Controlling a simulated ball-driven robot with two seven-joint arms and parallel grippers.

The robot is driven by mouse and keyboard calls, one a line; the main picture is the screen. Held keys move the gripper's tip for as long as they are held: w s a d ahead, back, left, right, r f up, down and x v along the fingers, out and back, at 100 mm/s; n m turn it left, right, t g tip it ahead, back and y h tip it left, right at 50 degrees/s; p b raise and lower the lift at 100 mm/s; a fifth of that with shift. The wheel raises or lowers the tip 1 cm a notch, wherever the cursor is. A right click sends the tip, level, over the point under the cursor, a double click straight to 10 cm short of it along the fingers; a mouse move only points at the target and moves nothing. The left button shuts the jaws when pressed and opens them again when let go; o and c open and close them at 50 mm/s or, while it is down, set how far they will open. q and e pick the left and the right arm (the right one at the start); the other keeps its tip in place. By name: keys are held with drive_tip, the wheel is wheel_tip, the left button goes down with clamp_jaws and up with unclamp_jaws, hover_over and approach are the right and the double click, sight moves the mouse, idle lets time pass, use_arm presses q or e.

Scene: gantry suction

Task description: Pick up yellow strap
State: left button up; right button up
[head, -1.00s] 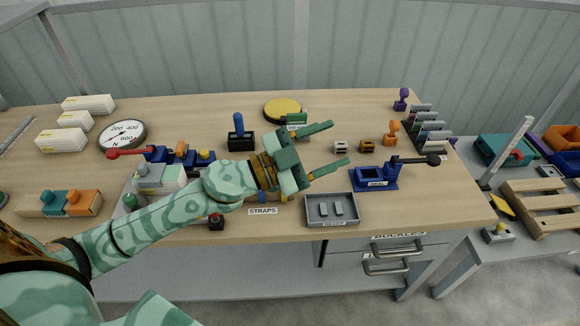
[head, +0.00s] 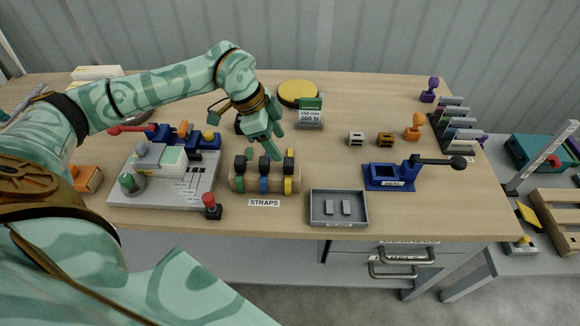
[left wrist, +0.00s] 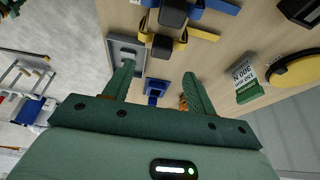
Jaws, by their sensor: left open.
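In the left wrist view the yellow strap (left wrist: 200,34) shows above the fingers, near the blue strap (left wrist: 217,6). My left gripper (head: 262,152) is open and empty, pointing down just behind the rack, apart from the yellow strap. Its two fingers also show in the left wrist view (left wrist: 158,82). My right gripper is not in view.
A grey tray (head: 338,221) sits right of the rack, and a blue press with a black lever (head: 390,178) stands beyond it. A grey control panel (head: 150,190) is close on the left. A 300 N sign (head: 310,113) and yellow disc (head: 298,93) stand behind.

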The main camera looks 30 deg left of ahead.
sight(287, 161)
use_arm(q)
drive_tip(key=x, duration=0.3)
drive_tip(key=b+x, duration=0.1)
drive_tip(key=x, duration=0.3)
drive_tip(key=shift+a+f, duration=0.15)
drive_tip(key=shift+a, duration=0.05)
drive_tip(key=c, duration=1.1)
